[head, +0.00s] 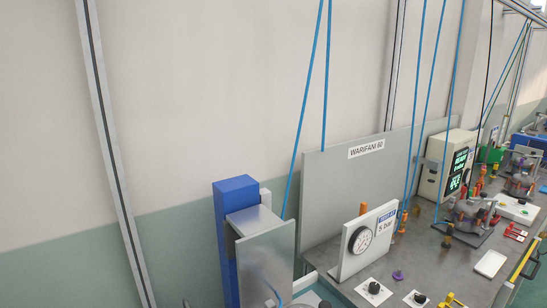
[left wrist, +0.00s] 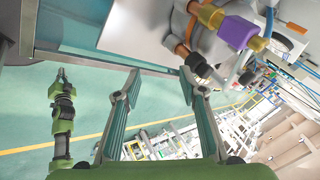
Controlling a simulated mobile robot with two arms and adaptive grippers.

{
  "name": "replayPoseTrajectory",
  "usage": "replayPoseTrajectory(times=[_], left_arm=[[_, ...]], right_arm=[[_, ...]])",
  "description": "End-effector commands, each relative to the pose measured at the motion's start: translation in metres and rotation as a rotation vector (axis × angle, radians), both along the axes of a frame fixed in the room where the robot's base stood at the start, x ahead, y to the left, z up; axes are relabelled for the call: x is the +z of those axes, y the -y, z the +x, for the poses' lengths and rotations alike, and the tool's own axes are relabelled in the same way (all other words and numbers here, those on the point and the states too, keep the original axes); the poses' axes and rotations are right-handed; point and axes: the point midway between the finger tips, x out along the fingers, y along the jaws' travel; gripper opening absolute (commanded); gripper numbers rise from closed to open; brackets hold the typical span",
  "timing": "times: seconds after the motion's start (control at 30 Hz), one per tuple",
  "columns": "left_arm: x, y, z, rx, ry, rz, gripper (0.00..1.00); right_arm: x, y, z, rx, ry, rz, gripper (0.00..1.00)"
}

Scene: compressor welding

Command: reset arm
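My left gripper (left wrist: 158,77) shows in the left wrist view with its two green fingers spread apart. Nothing is between the fingers. Beyond the fingertips are the edge of a workbench and a unit with a purple fitting (left wrist: 238,33) and orange and dark parts. A second green arm with a small gripper (left wrist: 61,76) at its end stands at the left of this view and seems to be my right arm. Its fingers are too small to read. Neither gripper shows in the head view.
In the head view a workbench (head: 465,262) carries a pressure gauge panel (head: 372,240), a control box with a green display (head: 457,170) and a white plate (head: 490,263). A blue column (head: 228,250) stands at its left. Blue hoses hang above. Green floor (left wrist: 25,100) is open below the left gripper.

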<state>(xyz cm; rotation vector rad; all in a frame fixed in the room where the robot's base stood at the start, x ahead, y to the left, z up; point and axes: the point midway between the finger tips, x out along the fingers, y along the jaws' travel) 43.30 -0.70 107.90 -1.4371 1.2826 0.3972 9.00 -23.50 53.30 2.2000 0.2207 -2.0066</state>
Motion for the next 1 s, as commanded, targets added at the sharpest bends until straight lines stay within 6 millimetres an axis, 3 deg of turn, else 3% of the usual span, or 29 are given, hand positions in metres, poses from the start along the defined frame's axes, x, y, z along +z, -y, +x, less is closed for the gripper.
replayPoseTrajectory(times=[0.27,0.5,0.83,1.0], left_arm=[[-0.052,-0.063,-0.038,0.614,-0.273,-0.165,0.38],[-0.094,-0.135,-0.087,1.136,-0.433,-0.224,0.38],[-0.122,-0.217,-0.16,1.653,-0.5,-0.219,0.38],[-0.182,-0.211,-0.144,1.634,-0.513,-0.205,0.38]], right_arm=[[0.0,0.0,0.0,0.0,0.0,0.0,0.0],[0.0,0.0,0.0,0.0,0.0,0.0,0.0],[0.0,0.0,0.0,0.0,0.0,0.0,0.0],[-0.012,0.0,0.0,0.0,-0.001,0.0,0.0]])
